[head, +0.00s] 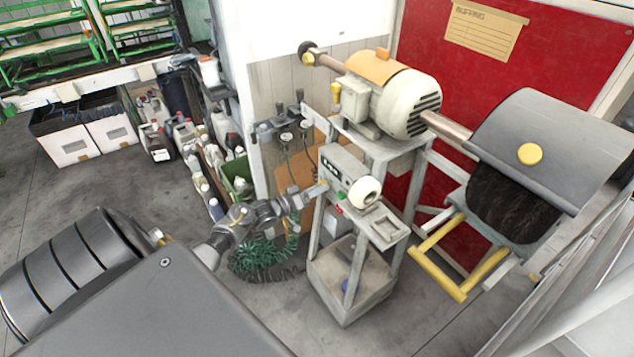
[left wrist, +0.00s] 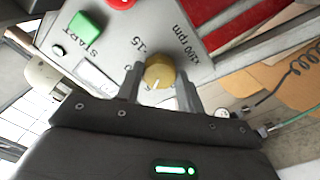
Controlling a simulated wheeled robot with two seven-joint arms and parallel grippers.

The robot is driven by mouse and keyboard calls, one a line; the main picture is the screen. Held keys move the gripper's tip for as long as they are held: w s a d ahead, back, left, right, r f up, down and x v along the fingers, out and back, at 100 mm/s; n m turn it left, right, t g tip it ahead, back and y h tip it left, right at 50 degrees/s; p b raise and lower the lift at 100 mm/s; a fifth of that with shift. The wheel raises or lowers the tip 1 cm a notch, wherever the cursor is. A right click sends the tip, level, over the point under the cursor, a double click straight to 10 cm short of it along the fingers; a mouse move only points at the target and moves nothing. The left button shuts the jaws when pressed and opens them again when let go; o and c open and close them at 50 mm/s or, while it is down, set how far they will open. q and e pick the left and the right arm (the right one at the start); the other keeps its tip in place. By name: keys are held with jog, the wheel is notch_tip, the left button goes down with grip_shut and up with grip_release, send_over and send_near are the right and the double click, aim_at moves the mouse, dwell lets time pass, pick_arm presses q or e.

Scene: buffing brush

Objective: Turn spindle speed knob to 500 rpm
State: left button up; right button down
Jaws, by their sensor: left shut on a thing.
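The spindle speed knob (left wrist: 159,70) is a round tan dial on the grey control panel in the left wrist view. Its white pointer line points toward the bottom of that view, slightly left. Printed scale marks, including "15", and "x100 rpm" are beside it; other marks are partly hidden. My left gripper (left wrist: 160,88) is shut on the knob, one finger on each side. In the head view my left gripper (head: 318,190) reaches the left side of the control box (head: 342,168), and the knob is too small to make out. My right gripper is not in view.
A green START button (left wrist: 86,27) and a red button (left wrist: 121,3) are on the same panel. The buffing motor (head: 400,100) stands above, with a hooded black brush (head: 510,210) at right.

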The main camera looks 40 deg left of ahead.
pick_arm(q)
jog(key=shift+n, duration=0.4)
jog(key=o, duration=1)
jog(key=shift+s, duration=0.1)
jog(key=b+v, duration=0.1)
jog(key=v, duration=0.9)
jog(key=shift+s, duration=0.3)
jog(key=shift+a, duration=0.1)
